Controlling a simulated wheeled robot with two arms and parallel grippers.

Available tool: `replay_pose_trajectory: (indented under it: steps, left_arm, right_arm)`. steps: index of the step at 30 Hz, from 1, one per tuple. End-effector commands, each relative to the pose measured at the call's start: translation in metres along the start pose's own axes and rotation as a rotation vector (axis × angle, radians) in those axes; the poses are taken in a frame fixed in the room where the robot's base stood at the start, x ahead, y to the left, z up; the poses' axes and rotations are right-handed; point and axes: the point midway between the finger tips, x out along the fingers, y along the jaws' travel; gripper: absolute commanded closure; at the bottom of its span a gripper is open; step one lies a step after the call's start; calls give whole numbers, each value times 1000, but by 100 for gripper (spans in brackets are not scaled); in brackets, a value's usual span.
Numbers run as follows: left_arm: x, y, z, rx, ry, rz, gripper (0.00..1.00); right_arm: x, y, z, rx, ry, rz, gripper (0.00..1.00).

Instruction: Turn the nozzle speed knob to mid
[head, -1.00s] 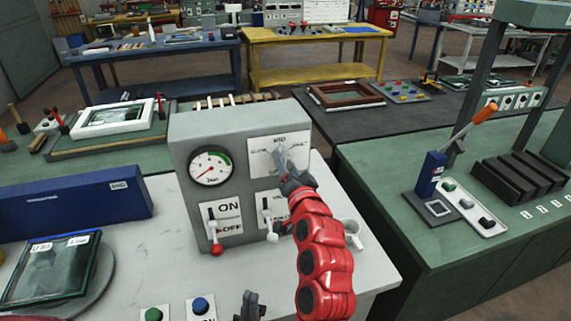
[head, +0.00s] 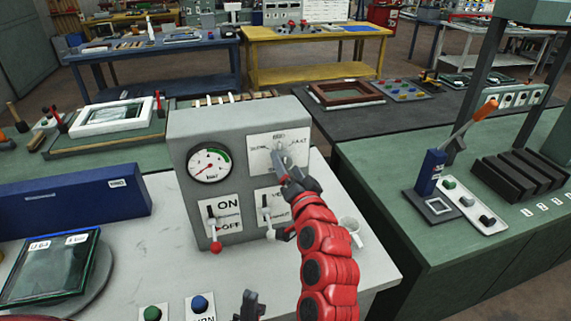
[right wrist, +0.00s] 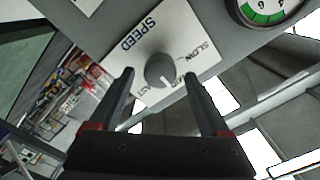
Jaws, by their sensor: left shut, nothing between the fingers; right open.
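The nozzle speed knob (right wrist: 160,71) is a round grey knob on a white plate (head: 263,145) marked SPEED, with SLOW, FAST and a partly hidden label between them. Its white mark points down and slightly right in the right wrist view, seemingly between FAST and the partly hidden label. My right gripper (right wrist: 160,78) is open, with one finger on either side of the knob; whether they touch it is unclear. In the head view this gripper (head: 282,160) covers part of the plate. My left gripper (head: 250,296) is shut and empty, low in front of the panel.
The grey panel box (head: 240,118) also carries a gauge (head: 209,163), an ON/OFF lever (head: 215,247) and a second lever (head: 267,218) close to my right arm. A white mug (head: 351,229) stands right of that arm. Green and blue buttons (head: 201,304) lie in front.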

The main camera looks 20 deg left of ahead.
Motion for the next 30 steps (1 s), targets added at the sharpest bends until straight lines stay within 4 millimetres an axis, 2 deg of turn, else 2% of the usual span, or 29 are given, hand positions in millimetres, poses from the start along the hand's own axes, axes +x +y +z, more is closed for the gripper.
replay_pose_trajectory:
  steps: [10, 12, 16, 24, 27, 30]
  left_arm:
    - [-18, 1, 3, 0, 0, 0, 100]
    - [3, 0, 0, 0, -1, 0, 100]
    - [24, -1, -4, 0, 0, 0, 100]
    - [81, -4, -14, 0, 0, 0, 100]
    - [98, -5, -16, 0, 0, 0, 100]
    - [103, -5, -17, 0, 0, 0, 100]
  right_arm:
    - [-62, 2, 2, 1, 3, -1, 19]
    - [-73, -5, -5, 3, 0, 3, 19]
    - [-94, -5, -5, 0, -2, 3, 19]
    - [-112, -5, -7, -9, -1, 8, 19]
    - [-121, -5, -6, -3, -4, 5, 19]
    - [-132, -1, -2, -2, -3, 6, 19]
